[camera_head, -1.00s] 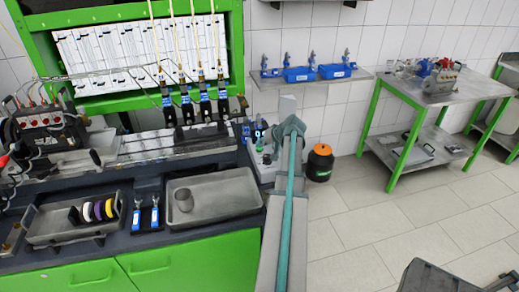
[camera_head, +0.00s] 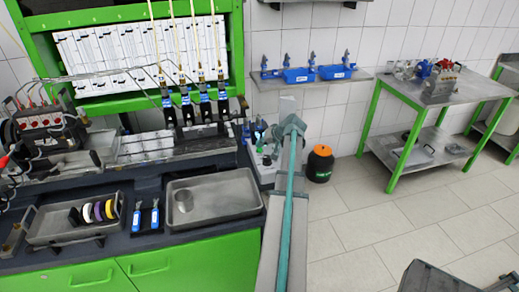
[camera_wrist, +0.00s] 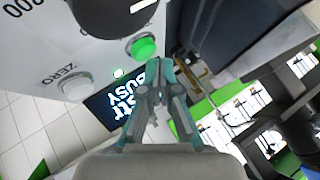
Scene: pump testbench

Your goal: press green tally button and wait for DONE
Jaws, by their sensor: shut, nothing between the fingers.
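In the wrist view, a pale panel carries a green button (camera_wrist: 141,47), a white button (camera_wrist: 73,85) marked ZERO and a large dark knob (camera_wrist: 115,12). The display reads BUSY, with other lettering partly hidden by my gripper. My gripper (camera_wrist: 159,66) is shut and empty, its tips just beside and below the green button in the picture. I cannot tell whether they touch it. In the head view, my arm partly hides the small devices (camera_head: 263,158) at the bench's right end.
A grey tray (camera_head: 235,181) holds a grey cup-like thing (camera_head: 183,201). Another tray (camera_head: 50,231) holds coloured rings. Two blue-handled tools (camera_head: 136,218) lie between them. An orange-topped black container (camera_head: 320,163) stands on the floor. A green-legged table (camera_head: 402,90) stands at right. Open floor lies before it.

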